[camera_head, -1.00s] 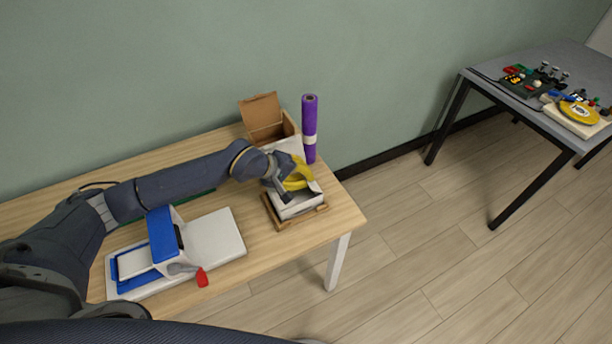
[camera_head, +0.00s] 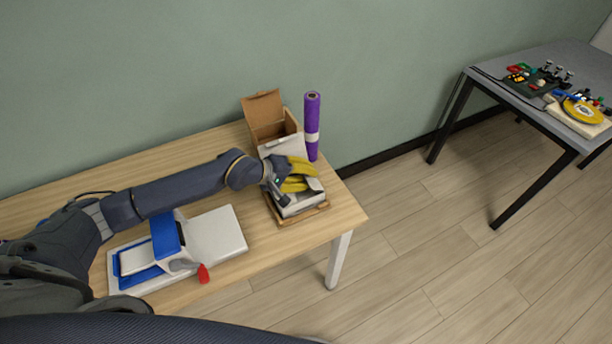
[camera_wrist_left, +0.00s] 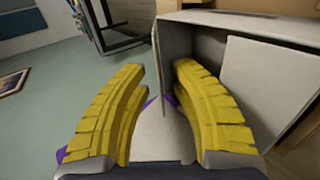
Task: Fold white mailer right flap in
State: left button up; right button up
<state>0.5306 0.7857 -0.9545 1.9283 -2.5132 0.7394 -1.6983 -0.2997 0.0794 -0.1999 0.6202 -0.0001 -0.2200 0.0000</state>
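The white mailer (camera_head: 299,209) sits at the right end of the wooden table, with its lid (camera_head: 281,149) raised at the back. My left gripper (camera_head: 297,176), with yellow fingers, is over the mailer and hides part of its inside and flaps. In the left wrist view the mailer (camera_wrist_left: 235,18) is open at the right, its inside shaded. A thin flap (camera_wrist_left: 174,65) stands out from its left edge. The fingers (camera_wrist_left: 160,100) are apart, and the flap's lower end reaches between them. Contact with the flap cannot be told. My right gripper is not in view.
The mailer lies in a shallow wooden tray (camera_head: 318,211). A brown open box (camera_head: 265,113) and an upright purple roll (camera_head: 312,120) stand behind it. A white and blue device (camera_head: 218,233) with a red handle lies to the left. A grey table (camera_head: 500,85) stands apart at right.

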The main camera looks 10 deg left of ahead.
pick_arm(q)
jog(key=v, duration=1.2)
dwell(0.4)
